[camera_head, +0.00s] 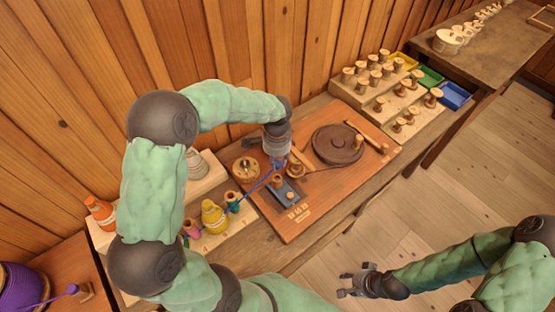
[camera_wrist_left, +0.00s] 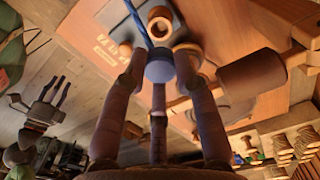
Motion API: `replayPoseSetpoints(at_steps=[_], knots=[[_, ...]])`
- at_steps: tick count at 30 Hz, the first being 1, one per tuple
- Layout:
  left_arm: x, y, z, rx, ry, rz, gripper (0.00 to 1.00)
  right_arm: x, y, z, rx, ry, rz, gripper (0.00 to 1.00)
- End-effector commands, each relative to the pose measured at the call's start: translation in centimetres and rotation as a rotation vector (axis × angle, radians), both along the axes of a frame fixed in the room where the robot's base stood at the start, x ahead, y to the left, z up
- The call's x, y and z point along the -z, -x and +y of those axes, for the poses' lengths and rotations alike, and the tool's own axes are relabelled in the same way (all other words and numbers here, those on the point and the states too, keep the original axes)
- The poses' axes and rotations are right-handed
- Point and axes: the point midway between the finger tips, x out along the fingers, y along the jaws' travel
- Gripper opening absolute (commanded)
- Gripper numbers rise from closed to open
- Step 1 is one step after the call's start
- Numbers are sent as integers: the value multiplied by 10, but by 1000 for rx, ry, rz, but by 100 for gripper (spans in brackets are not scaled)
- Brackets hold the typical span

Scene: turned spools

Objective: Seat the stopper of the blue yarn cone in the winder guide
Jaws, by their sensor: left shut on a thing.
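My left gripper (camera_head: 278,161) is over the wooden winder board and shut on a round blue stopper, which shows between its fingers in the left wrist view (camera_wrist_left: 160,70). A blue strand runs from the stopper down and left in the head view, toward a small blue-green cone (camera_head: 232,201). A wooden ring, seemingly the winder guide (camera_head: 277,181), stands on a dark plate just below the gripper; its open top (camera_wrist_left: 160,20) shows beyond the stopper in the wrist view. The stopper looks apart from the ring. My right gripper (camera_head: 357,284) is open and empty, away from the board.
The board (camera_head: 330,195) also carries a dark round disc (camera_head: 338,145) and wooden pegs. Yellow (camera_head: 213,217) and orange (camera_head: 100,211) cones stand left. A stepped rack of spools (camera_head: 380,85) and coloured trays stand at the back right. Open floor lies front right.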

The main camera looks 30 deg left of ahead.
Motion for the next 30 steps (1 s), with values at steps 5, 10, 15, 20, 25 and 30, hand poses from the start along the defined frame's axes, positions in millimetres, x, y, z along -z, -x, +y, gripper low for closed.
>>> replayPoseSetpoints(at_steps=[5,10,15,20,25,30], knots=[[15,0,0,-1,-1,1,17,12,0,0,0,0,0,40],[32,0,0,-2,0,0,17,25,0,0,0,0,0,40],[45,0,0,-3,0,0,17,33,0,0,0,0,0,40],[51,0,0,-3,-1,1,17,36,0,0,0,0,0,40],[51,0,0,-3,0,0,17,36,0,0,0,0,0,40],[50,0,0,-2,0,0,17,36,0,0,0,0,-1,40]])
